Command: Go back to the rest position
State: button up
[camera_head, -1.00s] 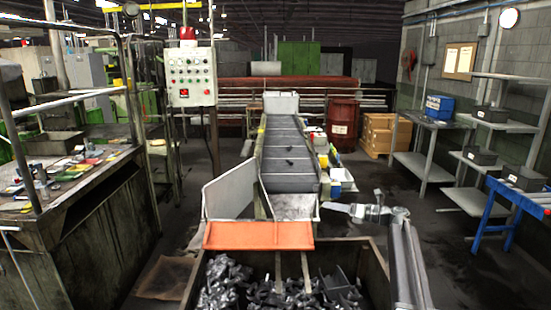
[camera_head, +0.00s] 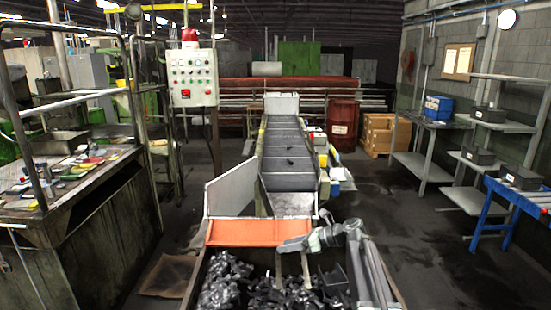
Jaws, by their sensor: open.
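My arm (camera_head: 369,270) rises from the lower right and bends at its elbow near the right rim of the bin. My gripper (camera_head: 287,246) points left in front of the lower edge of the orange chute plate (camera_head: 245,232). It looks empty, and its fingers are small and hard to make out. The bin (camera_head: 207,262) below holds many dark metal parts (camera_head: 255,288). I cannot tell how high the gripper is above them.
A conveyor (camera_head: 289,160) runs away from the chute. Shelves (camera_head: 425,165) and a blue-framed table (camera_head: 500,212) stand at right. Floor between bin and shelves is clear.

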jog(key=s+d+f+n+g+h, duration=0.1)
jog(key=s+f+n+h, duration=0.4)
jog(key=s, duration=0.4)
jog(key=s+d+f+n+g+h, duration=0.1)
jog(key=s+f+n+g+h, duration=0.1)
jog(key=s+f+n, duration=0.65)
jog(key=s+d+n+h, duration=0.5)
jog(key=s+d+n, duration=0.2)
jog(key=d+n, duration=0.3)
jog(key=shift+s+d+n+g, duration=0.2)
jog(key=shift+s+n+g, duration=0.1)
jog(key=shift+n, duration=0.15)
jog(key=shift+w+r, duration=0.1)
